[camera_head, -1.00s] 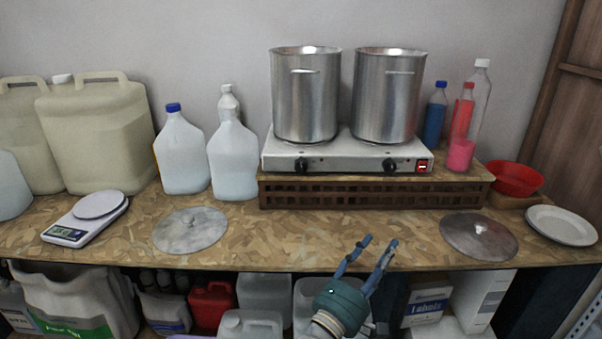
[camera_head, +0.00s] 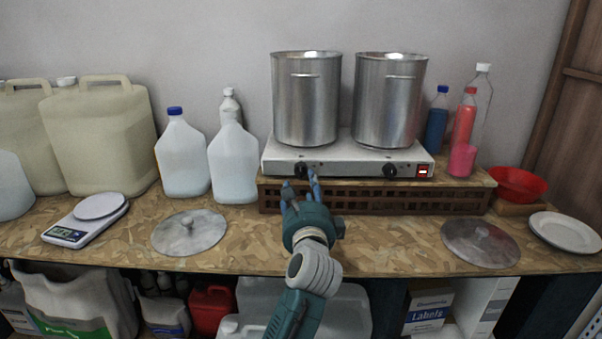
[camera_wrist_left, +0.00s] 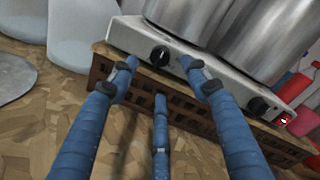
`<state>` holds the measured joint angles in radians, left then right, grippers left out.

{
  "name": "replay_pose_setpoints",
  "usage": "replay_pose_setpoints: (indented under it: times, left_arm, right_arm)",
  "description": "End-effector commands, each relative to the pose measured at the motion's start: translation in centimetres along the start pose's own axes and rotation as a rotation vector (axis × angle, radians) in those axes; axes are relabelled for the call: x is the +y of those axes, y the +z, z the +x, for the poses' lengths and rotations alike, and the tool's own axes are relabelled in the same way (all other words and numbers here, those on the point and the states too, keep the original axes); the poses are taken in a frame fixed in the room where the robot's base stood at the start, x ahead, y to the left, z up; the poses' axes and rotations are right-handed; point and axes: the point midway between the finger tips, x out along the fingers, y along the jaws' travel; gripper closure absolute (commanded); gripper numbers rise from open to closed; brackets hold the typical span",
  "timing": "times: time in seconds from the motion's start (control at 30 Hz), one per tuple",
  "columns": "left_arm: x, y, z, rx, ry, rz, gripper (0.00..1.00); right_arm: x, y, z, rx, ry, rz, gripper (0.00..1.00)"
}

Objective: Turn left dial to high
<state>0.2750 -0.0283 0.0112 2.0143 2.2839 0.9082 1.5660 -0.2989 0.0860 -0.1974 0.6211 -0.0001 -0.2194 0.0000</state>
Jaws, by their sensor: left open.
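The white hot plate (camera_head: 345,159) stands on a slatted wooden riser and carries two steel pots. Its left dial (camera_head: 301,170) is a black knob on the front face; it also shows in the left wrist view (camera_wrist_left: 160,55), with a white mark. The right dial (camera_head: 389,170) is a similar black knob. My left gripper (camera_head: 300,185) is open, with its blue fingers pointing at the left dial. In the left wrist view the fingers (camera_wrist_left: 160,75) spread to either side of the dial and a little short of it; contact is not visible. My right gripper is not in view.
The left pot (camera_head: 305,100) and right pot (camera_head: 389,100) stand close behind the dials. The slatted riser (camera_head: 370,198) lies below. Lids (camera_head: 189,232) (camera_head: 480,243) lie on the table at both sides. A lit red switch (camera_head: 423,170) is right of the right dial.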

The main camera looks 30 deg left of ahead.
Motion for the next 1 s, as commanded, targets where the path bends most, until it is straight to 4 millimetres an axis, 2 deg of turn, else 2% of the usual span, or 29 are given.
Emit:
replay_pose_setpoints:
  times: [0.2,0.4,0.57,0.8,0.87,1.0]
  left_arm:
    - [-0.2,0.2,4.4,-0.002,0.000,0.006,0.53]
    - [-0.1,0.1,7.0,-0.002,-0.001,0.006,0.53]
    - [0.0,0.1,7.7,-0.001,0.000,0.004,0.53]
    - [0.0,0.0,7.8,-0.001,-0.001,0.004,0.53]
    - [0.0,0.0,7.8,-0.001,-0.001,0.004,0.63]
    - [0.0,0.0,7.8,-0.002,-0.001,0.004,0.91]
  right_arm:
    - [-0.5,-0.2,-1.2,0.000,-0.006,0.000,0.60]
    - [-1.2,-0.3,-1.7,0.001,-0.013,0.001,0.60]
    - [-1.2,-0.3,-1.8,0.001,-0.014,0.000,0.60]
    - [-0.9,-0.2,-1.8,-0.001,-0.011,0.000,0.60]
    - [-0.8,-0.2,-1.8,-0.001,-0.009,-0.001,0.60]
    - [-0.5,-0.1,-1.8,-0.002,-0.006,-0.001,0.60]
